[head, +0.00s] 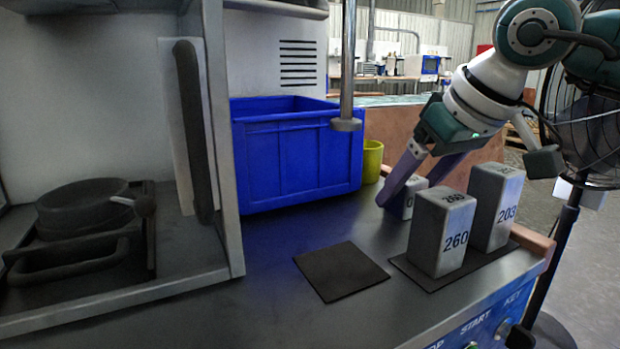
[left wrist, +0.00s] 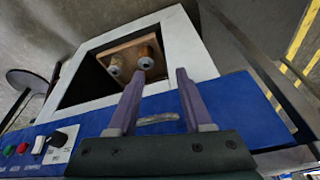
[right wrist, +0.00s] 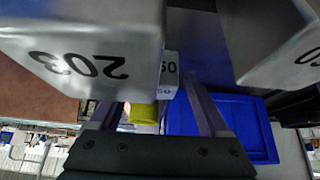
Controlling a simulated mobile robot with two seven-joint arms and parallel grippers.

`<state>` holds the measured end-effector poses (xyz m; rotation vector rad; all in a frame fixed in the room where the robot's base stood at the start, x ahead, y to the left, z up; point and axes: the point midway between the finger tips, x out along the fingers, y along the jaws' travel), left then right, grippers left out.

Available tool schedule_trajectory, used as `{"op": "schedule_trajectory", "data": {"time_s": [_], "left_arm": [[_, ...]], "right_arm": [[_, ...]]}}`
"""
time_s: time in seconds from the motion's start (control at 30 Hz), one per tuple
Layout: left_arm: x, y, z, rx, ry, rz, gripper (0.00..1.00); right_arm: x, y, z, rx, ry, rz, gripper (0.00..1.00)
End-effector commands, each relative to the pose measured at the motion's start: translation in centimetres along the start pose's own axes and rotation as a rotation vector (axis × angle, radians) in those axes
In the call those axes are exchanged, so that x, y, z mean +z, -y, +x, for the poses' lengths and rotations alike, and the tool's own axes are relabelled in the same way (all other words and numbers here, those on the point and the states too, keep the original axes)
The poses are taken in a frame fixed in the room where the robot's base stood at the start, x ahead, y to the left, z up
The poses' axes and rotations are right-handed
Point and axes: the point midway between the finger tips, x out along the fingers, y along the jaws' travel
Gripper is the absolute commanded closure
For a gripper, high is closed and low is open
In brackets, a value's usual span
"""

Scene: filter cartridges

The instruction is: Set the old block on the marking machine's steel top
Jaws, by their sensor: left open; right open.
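My right gripper (head: 406,192) is open, low at the back of the steel top (head: 290,255). A small pale block (head: 408,198) stands there, partly hidden by a finger; it seems to be between the fingers, not gripped. It also shows in the right wrist view (right wrist: 169,78). Two taller grey blocks, marked 260 (head: 440,235) and 203 (head: 495,208), stand upright on a dark mat (head: 420,278). The frames do not show which block is old. My left gripper (left wrist: 160,73) is open and empty, away from the blocks and outside the head view.
An empty dark square mat (head: 342,272) lies left of the blocks. A blue bin (head: 297,160) and yellow cup (head: 372,160) stand behind. A vertical rod (head: 347,70) hangs above. The left wrist view shows a white-framed opening with a brown plate (left wrist: 130,58) and a control panel.

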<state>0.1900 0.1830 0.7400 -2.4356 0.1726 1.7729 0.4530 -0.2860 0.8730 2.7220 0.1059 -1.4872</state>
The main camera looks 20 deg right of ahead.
Motion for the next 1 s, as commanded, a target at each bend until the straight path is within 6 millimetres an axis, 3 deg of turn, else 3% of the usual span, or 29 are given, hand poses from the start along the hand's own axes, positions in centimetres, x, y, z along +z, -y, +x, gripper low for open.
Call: {"op": "schedule_trajectory", "data": {"time_s": [0.23,0.5,0.7,1.0], "left_arm": [[-0.2,0.0,-0.7,0.0,-0.001,0.0,0.5],[-0.6,0.1,-1.6,0.0,-0.001,0.0,0.5],[-0.7,0.1,-2.0,0.0,-0.001,0.0,0.5],[-0.7,0.1,-2.1,-0.001,-0.001,0.001,0.5]], "right_arm": [[-0.3,-0.1,-1.6,0.002,-0.003,-0.001,0.2],[-0.3,-0.1,-7.7,0.004,-0.003,-0.002,0.2],[-0.3,-0.1,-11.1,0.002,-0.002,-0.001,0.2],[-0.2,0.0,-12.3,0.0,0.0,0.0,0.2]]}}
